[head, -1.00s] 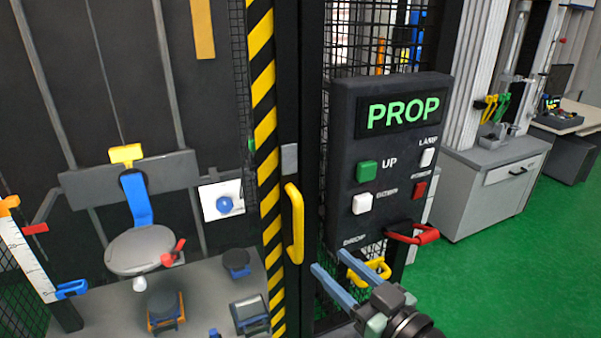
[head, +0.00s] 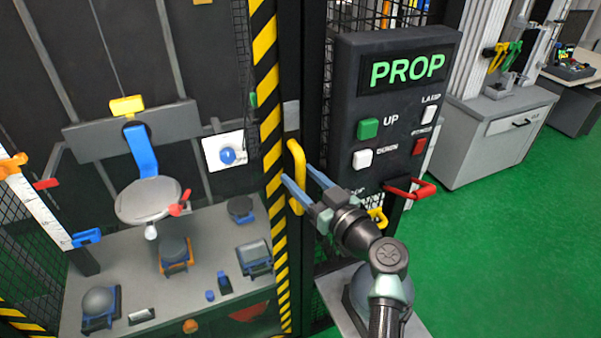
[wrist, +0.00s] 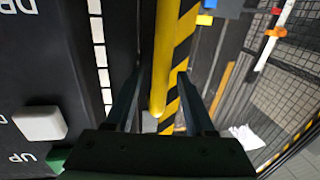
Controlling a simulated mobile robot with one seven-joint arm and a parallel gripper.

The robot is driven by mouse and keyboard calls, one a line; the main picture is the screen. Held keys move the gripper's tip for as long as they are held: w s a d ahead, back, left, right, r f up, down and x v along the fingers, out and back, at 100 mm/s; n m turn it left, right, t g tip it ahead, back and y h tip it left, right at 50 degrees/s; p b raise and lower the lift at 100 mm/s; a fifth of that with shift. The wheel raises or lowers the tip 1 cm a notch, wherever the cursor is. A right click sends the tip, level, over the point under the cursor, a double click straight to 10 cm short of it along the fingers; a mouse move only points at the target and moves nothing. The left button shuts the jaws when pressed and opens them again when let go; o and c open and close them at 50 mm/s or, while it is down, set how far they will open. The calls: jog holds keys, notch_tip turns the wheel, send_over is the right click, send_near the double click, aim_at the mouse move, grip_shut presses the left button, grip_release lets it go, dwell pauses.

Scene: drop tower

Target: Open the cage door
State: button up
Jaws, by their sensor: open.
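The cage door, with a yellow-and-black striped edge (head: 268,120), stands left of the control panel and looks shut. Its yellow upright bar handle (head: 292,150) is on the dark frame beside the stripes. My gripper (head: 297,173) is open, with its two blue fingers reaching to the handle, one on each side as seen from the head. In the wrist view the yellow handle (wrist: 163,60) runs between the open fingers (wrist: 158,78). I cannot tell whether the fingers touch it.
A dark control panel (head: 400,95) reading PROP, with green, white and red buttons, stands close right of my gripper. A red handle (head: 412,189) sticks out below it. Inside the cage are a round plate (head: 148,200) and several small items. Green floor on the right is clear.

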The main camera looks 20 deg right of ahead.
jog(key=shift+w+a, duration=0.1)
jog(key=shift+w, duration=0.25)
grip_shut()
dwell(1.3)
